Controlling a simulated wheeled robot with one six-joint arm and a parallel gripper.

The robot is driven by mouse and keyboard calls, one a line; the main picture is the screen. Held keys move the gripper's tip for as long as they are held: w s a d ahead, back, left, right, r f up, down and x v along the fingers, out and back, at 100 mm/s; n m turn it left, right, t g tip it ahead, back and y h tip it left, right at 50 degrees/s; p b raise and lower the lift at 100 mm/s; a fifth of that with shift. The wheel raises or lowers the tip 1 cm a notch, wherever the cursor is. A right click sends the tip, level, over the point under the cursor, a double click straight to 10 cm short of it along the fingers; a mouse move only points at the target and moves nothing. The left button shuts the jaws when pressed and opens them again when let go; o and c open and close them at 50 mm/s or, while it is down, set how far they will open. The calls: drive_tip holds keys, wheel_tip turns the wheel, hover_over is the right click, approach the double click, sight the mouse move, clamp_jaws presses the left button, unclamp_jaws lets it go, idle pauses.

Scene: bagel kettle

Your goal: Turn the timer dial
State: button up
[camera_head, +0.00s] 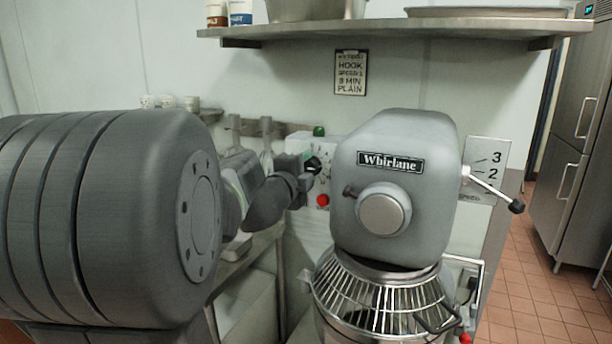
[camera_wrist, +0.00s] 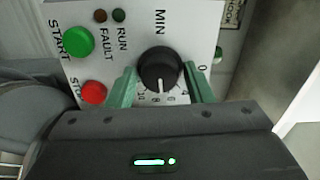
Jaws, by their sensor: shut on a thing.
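The timer dial (camera_wrist: 158,66) is a round black knob on the white control panel (camera_wrist: 187,30), under the letters MIN. Its white pointer line faces toward the bottom of the wrist view, among small scale numbers partly hidden by my gripper. My gripper (camera_wrist: 162,74) has its two green fingers on either side of the knob, shut on it. In the head view, my gripper (camera_head: 304,172) reaches the panel (camera_head: 325,150) left of the mixer, and the black dial (camera_head: 313,165) shows at its tip.
A green START button (camera_wrist: 79,42) and a red STOP button (camera_wrist: 93,92) sit left of the dial, with two small lamps above. The grey Whirlane mixer (camera_head: 400,150) with its wire bowl guard (camera_head: 375,295) stands close right of my gripper. A shelf (camera_head: 400,25) runs above.

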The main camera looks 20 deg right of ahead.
drive_tip(key=shift+m+b, duration=0.35)
drive_tip(key=shift+m, duration=0.65)
drive_tip(key=o, duration=0.8)
drive_tip(key=v, duration=1.3)
drive_tip(key=shift+s+a, duration=0.25)
drive_tip(key=shift+a, duration=0.1)
drive_tip(key=x, duration=1.4)
drive_tip(key=shift+s+a, duration=0.15)
